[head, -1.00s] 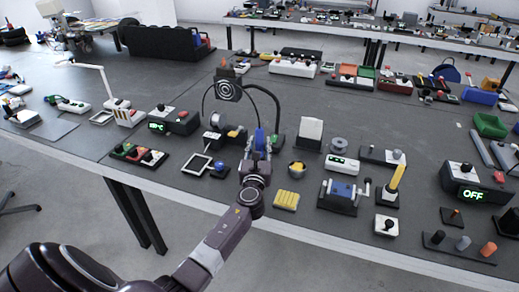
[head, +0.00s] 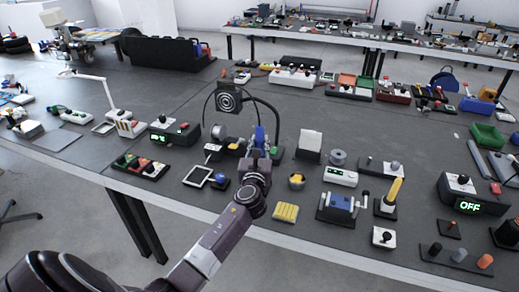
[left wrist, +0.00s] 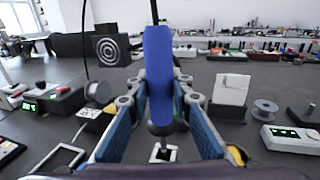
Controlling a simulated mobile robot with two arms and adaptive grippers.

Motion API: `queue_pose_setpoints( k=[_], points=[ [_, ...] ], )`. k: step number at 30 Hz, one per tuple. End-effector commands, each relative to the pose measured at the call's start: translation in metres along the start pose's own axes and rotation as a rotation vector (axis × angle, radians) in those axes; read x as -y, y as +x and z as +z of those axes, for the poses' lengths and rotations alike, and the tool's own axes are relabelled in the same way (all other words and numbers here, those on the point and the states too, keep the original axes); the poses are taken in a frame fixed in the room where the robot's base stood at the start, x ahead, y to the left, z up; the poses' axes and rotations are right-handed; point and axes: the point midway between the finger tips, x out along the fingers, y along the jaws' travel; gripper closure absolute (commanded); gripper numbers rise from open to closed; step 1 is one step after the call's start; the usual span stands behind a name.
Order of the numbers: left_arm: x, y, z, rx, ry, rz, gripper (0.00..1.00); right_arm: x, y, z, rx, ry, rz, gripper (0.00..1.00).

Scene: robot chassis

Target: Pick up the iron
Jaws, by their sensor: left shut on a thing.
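The iron (left wrist: 158,70) has a blue handle and a dark rounded end at the bottom. In the left wrist view it stands nearly upright between my two fingers. In the head view only a small blue part of the iron (head: 260,136) shows above the fingers. My left gripper (head: 258,157) is shut on it over the front part of the table; its fingers also show in the left wrist view (left wrist: 160,112). The contact of the lower end with anything below is unclear. My right gripper is in neither view.
A black curved stand (head: 277,118) and a round target plate (head: 229,99) are close behind the gripper. A white-framed pad (head: 198,176), a yellow ribbed block (head: 285,212) and a blue crank device (head: 341,207) lie nearby.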

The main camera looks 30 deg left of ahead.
Motion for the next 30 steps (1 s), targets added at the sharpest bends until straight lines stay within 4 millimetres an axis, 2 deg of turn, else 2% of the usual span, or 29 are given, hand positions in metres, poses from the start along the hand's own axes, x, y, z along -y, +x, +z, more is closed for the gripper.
queue_pose_setpoints(
  k=[1, 3, 9, 13, 19, 30],
  points=[
    [0.0, 0.001, 0.021, 0.008, 0.001, -0.001, 1.0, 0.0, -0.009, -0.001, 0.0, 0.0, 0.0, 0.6],
    [0.0, 0.001, 0.039, 0.008, 0.0, -0.001, 1.0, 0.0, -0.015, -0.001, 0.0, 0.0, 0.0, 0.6],
    [0.0, 0.0, 0.089, 0.008, 0.002, -0.002, 1.0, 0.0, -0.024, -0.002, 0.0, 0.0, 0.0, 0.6],
    [0.0, 0.0, 0.114, 0.007, 0.0, -0.002, 1.0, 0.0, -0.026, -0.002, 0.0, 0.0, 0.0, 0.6],
    [0.0, 0.0, 0.134, 0.004, 0.0, -0.001, 1.0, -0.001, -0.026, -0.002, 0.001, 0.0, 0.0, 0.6],
    [0.0, 0.0, 0.138, 0.001, 0.0, 0.0, 1.0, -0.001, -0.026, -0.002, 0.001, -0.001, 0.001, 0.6]
  ],
)
